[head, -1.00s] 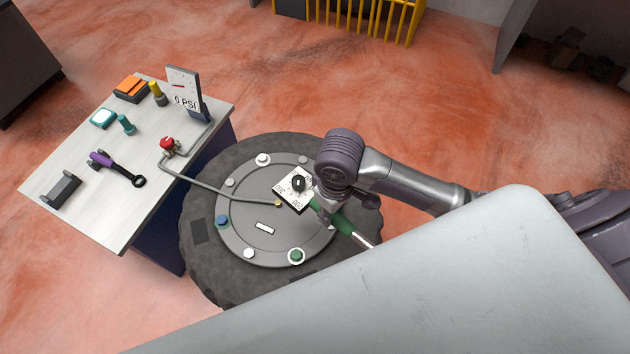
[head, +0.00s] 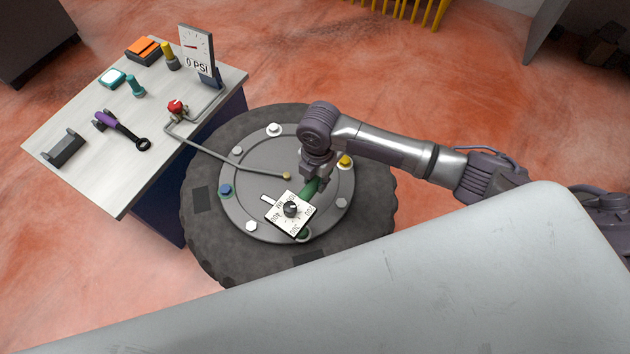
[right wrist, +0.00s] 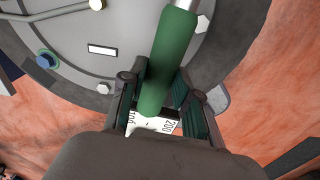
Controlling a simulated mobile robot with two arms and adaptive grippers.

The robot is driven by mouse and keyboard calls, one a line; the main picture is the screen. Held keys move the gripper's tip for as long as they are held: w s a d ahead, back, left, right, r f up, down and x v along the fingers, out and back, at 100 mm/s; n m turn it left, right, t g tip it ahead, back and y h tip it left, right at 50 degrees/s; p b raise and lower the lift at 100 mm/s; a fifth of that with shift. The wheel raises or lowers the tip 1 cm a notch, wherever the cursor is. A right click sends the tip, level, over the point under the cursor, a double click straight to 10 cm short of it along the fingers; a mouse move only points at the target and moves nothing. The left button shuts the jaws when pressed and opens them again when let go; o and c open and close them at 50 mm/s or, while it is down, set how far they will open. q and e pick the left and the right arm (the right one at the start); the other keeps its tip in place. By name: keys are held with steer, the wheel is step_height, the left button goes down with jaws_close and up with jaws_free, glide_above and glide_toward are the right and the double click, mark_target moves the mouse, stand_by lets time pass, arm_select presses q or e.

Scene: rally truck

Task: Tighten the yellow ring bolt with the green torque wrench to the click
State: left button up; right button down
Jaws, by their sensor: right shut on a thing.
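The yellow ring bolt (head: 345,161) sits at the upper right of the wheel's grey hub plate (head: 243,215), just right of my right gripper. My right gripper (head: 318,184) is shut on the green handle of the torque wrench (head: 309,189), over the right side of the hub. In the right wrist view the green handle (right wrist: 170,58) runs between the fingers. The wrench's working end is hidden. My left gripper is not in view.
A workbench (head: 75,190) at left holds a gauge (head: 197,52) reading 0 PSI, a red valve knob (head: 175,106), a purple wrench (head: 119,127) and small sockets. A hose (head: 222,157) crosses to the hub. A blue bolt (head: 225,190) sits at the hub's left.

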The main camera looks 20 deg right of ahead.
steer(key=shift+w+f+n, duration=0.1)
steer(key=shift+w+n, duration=0.05)
steer(key=shift+n, duration=0.15)
steer(key=shift+a+p, duration=0.15)
steer(key=shift+p, duration=0.45)
steer(key=shift+f+b, duration=0.65)
steer(key=shift+f, duration=0.1)
steer(key=shift+f+b, duration=0.95)
steer(key=shift+f, duration=0.9)
steer(key=shift+p, duration=0.95)
steer(key=shift+f+b, duration=0.7)
steer(key=shift+f, duration=0.4)
